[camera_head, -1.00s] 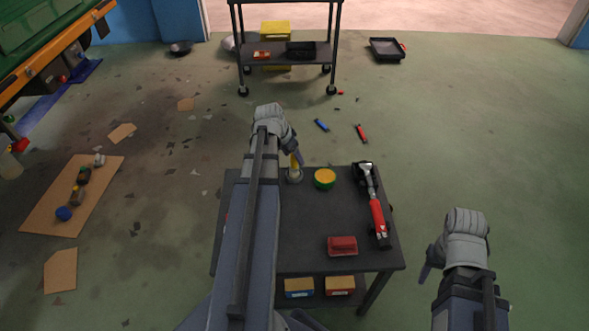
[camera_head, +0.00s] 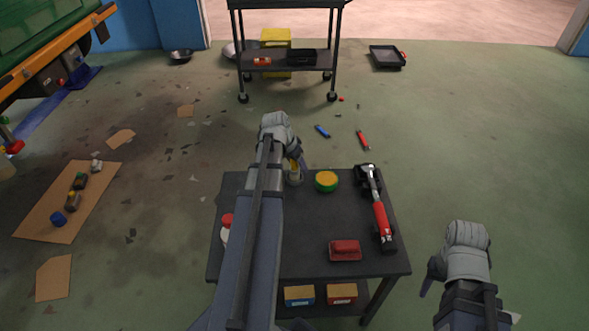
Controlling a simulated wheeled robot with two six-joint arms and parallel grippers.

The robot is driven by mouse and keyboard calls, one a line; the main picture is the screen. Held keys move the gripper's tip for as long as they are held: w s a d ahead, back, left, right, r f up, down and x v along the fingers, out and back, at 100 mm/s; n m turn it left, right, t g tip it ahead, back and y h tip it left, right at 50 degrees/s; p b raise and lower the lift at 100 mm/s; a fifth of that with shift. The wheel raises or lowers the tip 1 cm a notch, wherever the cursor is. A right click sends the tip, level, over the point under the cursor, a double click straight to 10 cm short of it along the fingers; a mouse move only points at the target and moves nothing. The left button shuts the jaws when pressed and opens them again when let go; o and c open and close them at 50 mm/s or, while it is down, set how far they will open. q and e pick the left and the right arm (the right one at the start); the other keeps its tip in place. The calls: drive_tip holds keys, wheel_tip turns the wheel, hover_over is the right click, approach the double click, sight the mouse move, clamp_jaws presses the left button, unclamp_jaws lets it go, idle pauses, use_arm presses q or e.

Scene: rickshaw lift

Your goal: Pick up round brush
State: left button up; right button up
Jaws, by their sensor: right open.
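What looks like the round brush (camera_head: 294,178), with a yellow upright part and a pale round base, stands at the back of the black cart top (camera_head: 305,235). My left gripper (camera_head: 298,163) is at its upper part, pointing down. The hand hides much of the gap between the fingers, so I cannot tell whether they touch or grip it. My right gripper (camera_head: 428,278) is open and empty, to the right of the cart.
A green and yellow round item (camera_head: 326,181), a red-handled tool (camera_head: 378,210) and a red block (camera_head: 345,250) lie on the cart. A red and white item (camera_head: 227,222) is partly behind my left arm. Small boxes (camera_head: 342,293) sit on the lower shelf. Floor at right is clear.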

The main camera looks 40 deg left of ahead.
use_arm(q)
clamp_jaws()
idle(0.6)
wheel_tip(320, 180, up, 10)
drive_tip(key=p, duration=1)
drive_tip(key=w+d, duration=0.4)
drive_tip(key=d, duration=0.5)
drive_tip(key=shift+w+d, duration=0.35)
drive_tip(key=shift+w, duration=0.05)
